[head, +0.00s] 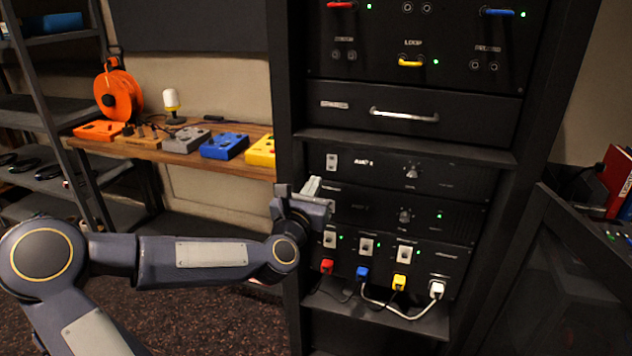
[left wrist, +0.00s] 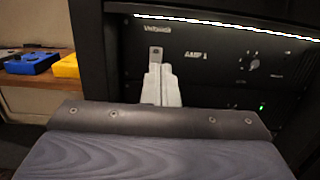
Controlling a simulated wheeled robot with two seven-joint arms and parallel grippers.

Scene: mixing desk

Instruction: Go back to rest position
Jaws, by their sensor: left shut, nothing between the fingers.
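My left gripper (head: 312,187) is in front of the black equipment rack (head: 292,120), close to its left side. In the left wrist view its pale fingers (left wrist: 161,84) are together, with nothing between them. They point at an amp panel (left wrist: 215,55), with a light switch plate just past the tips. I cannot tell whether the tips touch it. The head view shows the upper amp panel (head: 380,166) and the lower amp panel (head: 375,212), partly hidden by my gripper. My right gripper does not show.
Red (head: 327,266), blue (head: 362,272), yellow (head: 399,282) and white (head: 437,289) plugs with cables sit low on the rack. Open carpet lies at lower left.

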